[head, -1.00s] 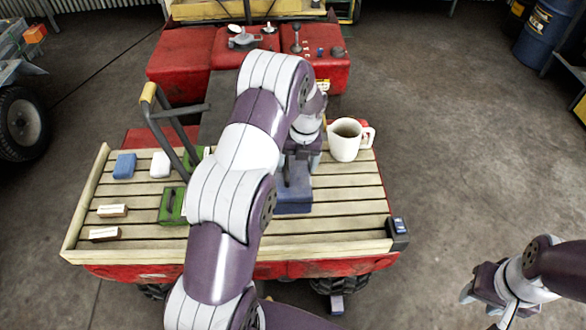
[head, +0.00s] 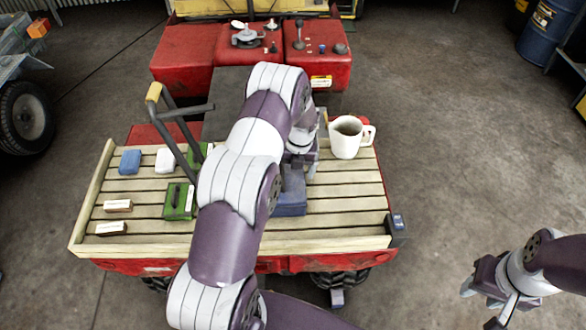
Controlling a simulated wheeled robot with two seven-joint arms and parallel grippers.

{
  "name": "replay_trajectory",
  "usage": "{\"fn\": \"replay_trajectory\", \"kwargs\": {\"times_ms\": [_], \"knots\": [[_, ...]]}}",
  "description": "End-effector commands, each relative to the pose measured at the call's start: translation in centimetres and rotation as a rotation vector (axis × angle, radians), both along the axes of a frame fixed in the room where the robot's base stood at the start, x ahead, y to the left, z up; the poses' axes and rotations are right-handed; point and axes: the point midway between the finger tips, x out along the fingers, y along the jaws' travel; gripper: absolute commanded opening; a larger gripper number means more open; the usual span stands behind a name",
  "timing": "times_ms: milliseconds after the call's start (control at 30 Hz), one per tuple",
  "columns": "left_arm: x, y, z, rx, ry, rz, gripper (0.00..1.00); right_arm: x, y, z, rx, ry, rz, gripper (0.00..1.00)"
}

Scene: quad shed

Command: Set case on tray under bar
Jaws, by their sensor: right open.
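A blue case (head: 291,204) is at the slatted wooden tray (head: 325,246), right of its middle. My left arm hides part of it. My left gripper (head: 303,168) is at the far side of the blue case, partly behind its own arm links. I cannot tell whether its fingers are apart or touch the case. A dark bar with a yellow grip (head: 154,92) stands over the tray's far left part. A green case with a dark handle (head: 178,201) lies on the tray left of my arm. My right gripper (head: 484,288) is open and empty, well off the tray at the lower right.
A white mug (head: 344,146) with dark contents stands at the tray's far right. A blue block (head: 130,162), a white block (head: 164,160) and two small pale-topped blocks (head: 118,206) lie at the left. A small dark box (head: 397,226) is at the near right corner.

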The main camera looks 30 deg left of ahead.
Motion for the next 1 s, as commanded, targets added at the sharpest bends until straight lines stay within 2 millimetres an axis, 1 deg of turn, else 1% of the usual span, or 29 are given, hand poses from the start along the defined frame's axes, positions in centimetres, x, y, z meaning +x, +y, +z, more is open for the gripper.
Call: {"fn": "replay_trajectory", "kwargs": {"times_ms": [100, 167, 233, 267, 400, 500, 600, 700, 767, 833, 867, 967, 1000], "knots": [[0.0, 0.0, 0.4, 0.001, -0.001, 0.0, 1.0, 0.0, 0.0, 0.2, 0.0, 0.0, 0.0, 0.43], [0.2, 0.0, 0.7, 0.001, -0.004, -0.001, 1.0, 0.0, 0.0, -0.3, 0.0, 0.0, 0.0, 0.43], [0.3, -0.2, 1.7, 0.001, -0.005, -0.001, 1.0, 0.0, 0.0, -0.9, 0.0, 0.0, 0.0, 0.43], [0.3, -0.2, 2.3, 0.001, -0.005, -0.001, 1.0, 0.0, 0.0, -1.3, 0.0, 0.0, 0.0, 0.43], [0.5, -0.6, 5.8, 0.001, -0.006, 0.0, 1.0, 0.0, 0.0, -2.7, 0.0, 0.0, 0.0, 0.43], [0.7, -0.9, 8.3, 0.001, -0.005, -0.001, 1.0, 0.0, 0.0, -3.5, 0.0, 0.0, 0.0, 0.43], [0.8, -1.1, 10.4, 0.001, -0.004, -0.001, 1.0, 0.0, 0.0, -4.0, 0.0, 0.0, 0.0, 0.43], [0.8, -1.3, 11.6, 0.001, -0.003, 0.003, 1.0, 0.0, 0.0, -4.2, 0.0, 0.0, 0.0, 0.43], [0.5, -1.6, 12.2, 0.0, -0.008, 0.041, 1.0, 0.0, 0.0, -4.2, 0.0, 0.0, 0.0, 0.43], [-0.4, -2.5, 12.8, 0.001, -0.035, 0.183, 1.0, 0.0, 0.0, -4.1, 0.0, 0.0, 0.0, 0.43], [-1.0, -3.2, 13.2, 0.001, -0.053, 0.28, 1.0, 0.0, 0.0, -4.1, 0.0, 0.0, 0.0, 0.43], [-4.4, -5.9, 14.3, -0.011, -0.125, 0.743, 1.0, 0.0, 0.0, -4.1, 0.0, 0.0, 0.0, 0.43], [-6.1, -7.0, 14.7, -0.02, -0.153, 0.962, 1.0, 0.0, 0.0, -4.1, 0.0, 0.0, 0.0, 0.43]]}}
